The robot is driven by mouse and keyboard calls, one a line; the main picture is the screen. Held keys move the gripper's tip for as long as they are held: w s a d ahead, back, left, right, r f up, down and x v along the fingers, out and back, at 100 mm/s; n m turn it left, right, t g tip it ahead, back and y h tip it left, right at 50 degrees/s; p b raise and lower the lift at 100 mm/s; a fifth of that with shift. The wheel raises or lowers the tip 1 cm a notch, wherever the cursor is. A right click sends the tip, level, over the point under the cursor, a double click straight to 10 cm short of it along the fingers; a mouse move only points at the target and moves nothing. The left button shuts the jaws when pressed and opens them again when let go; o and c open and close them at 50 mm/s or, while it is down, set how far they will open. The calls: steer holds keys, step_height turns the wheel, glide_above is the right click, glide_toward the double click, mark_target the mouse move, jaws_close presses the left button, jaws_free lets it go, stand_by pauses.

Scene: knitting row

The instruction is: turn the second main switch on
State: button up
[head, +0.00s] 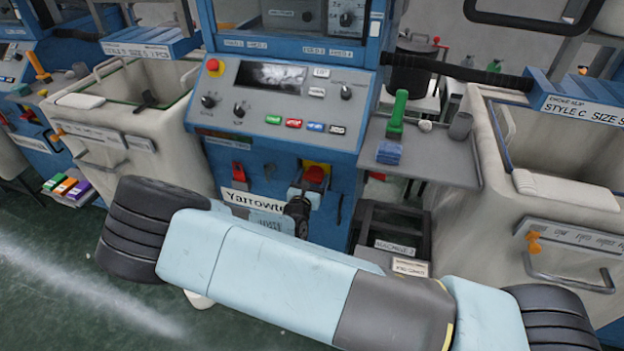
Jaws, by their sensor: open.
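A red main switch on a yellow plate (316,172) is on the lower blue front of the middle knitting machine (265,165). My gripper (305,190) is right in front of it, just below the red knob, open. The gripper is small here and partly hidden by my pale blue arm, so I cannot tell whether its fingers touch the knob. The knob's turn position is not readable. A smaller red part (238,172) sits to the left on the same front, above the white name label (238,198), which my arm partly covers.
A sloped grey control panel (275,95) with a red stop button (213,65) and coloured buttons is above the switch. A grey side shelf (440,160) holds a green-handled brush (397,115). Pale bins (115,125) and (560,210) stand on both sides.

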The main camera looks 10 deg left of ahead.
steer(key=shift+a, duration=0.1)
steer(key=c, duration=0.7)
steer(key=m, duration=0.4)
steer(key=shift+d+m, duration=0.2)
steer(key=shift+m, duration=0.1)
steer(key=m, duration=0.4)
steer(key=shift+d+m, duration=0.1)
steer(key=shift+m, duration=0.2)
steer(key=m, duration=0.4)
steer(key=shift+f+m, duration=0.15)
steer(key=shift+m, duration=0.15)
steer(key=shift+d+f+m, duration=0.1)
steer(key=shift+f+m, duration=0.05)
steer(key=shift+m, duration=1.95)
